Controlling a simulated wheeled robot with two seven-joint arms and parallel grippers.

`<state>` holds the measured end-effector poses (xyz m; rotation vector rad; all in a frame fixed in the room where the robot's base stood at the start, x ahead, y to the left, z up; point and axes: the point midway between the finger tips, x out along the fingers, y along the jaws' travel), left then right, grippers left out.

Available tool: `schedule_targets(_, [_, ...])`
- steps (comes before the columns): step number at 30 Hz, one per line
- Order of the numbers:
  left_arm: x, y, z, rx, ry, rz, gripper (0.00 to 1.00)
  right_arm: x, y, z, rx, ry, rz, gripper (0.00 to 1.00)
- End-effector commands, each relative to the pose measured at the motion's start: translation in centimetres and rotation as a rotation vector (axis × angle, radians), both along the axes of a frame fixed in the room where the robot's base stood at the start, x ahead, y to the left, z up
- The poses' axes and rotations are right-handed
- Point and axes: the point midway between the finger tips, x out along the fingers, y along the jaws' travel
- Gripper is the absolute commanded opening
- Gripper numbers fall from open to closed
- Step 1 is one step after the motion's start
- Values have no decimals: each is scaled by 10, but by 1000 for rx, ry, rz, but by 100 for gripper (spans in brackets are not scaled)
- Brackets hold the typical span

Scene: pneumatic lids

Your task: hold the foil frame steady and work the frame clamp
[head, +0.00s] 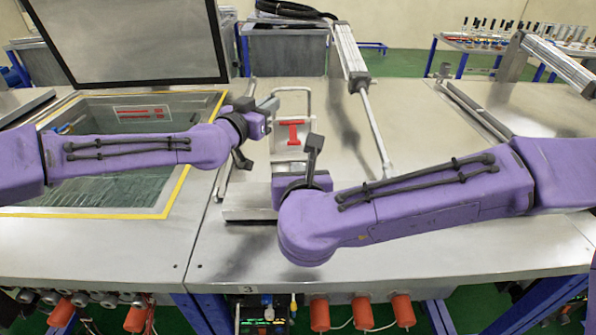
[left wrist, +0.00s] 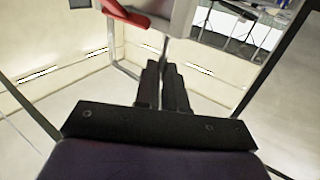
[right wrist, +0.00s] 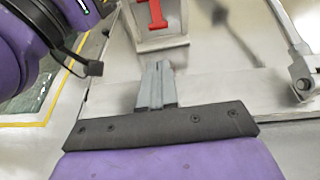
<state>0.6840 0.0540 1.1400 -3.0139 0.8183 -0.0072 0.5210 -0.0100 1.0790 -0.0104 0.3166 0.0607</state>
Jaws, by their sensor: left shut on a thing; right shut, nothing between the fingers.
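A pale metal frame (head: 309,100) with a bent tube loop stands in the middle of the bench. A red I-shaped clamp piece (head: 292,133) is on its front; it also shows in the right wrist view (right wrist: 152,14) and left wrist view (left wrist: 125,13). My left gripper (head: 270,104) is at the frame's upper left, shut on what looks like its tube (left wrist: 128,72); the exact contact is hard to see. My right gripper (head: 315,146) is shut and empty, just in front of and to the right of the red piece, apart from it.
A glass-topped, yellow-edged bay (head: 150,215) with a raised dark-framed lid (head: 135,40) is at the left. A pneumatic cylinder rod (head: 374,122) slants down behind my right gripper. A metal rail (head: 250,215) lies at the front. The bench at the right is mostly clear.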

Motion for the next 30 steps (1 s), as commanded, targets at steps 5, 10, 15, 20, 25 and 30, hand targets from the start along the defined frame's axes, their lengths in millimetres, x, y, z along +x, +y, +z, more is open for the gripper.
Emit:
schedule_targets(5, [0,0,0,0,0,0,0,0,0,0,0,0,0,0])
schedule_targets(10, [0,0,0,0,0,1,0,1,0,-7,4,16,-2,29])
schedule_targets(15, [0,0,0,0,0,1,0,7,7,8,134,85,-7,66])
schedule_targets(20, [0,0,0,0,0,1,0,13,0,46,63,78,3,66])
schedule_targets(25, [0,0,0,0,0,1,0,24,-2,41,-6,78,14,66])
schedule_targets(30, [0,0,0,-1,-1,1,0,59,1,25,-5,80,13,66])
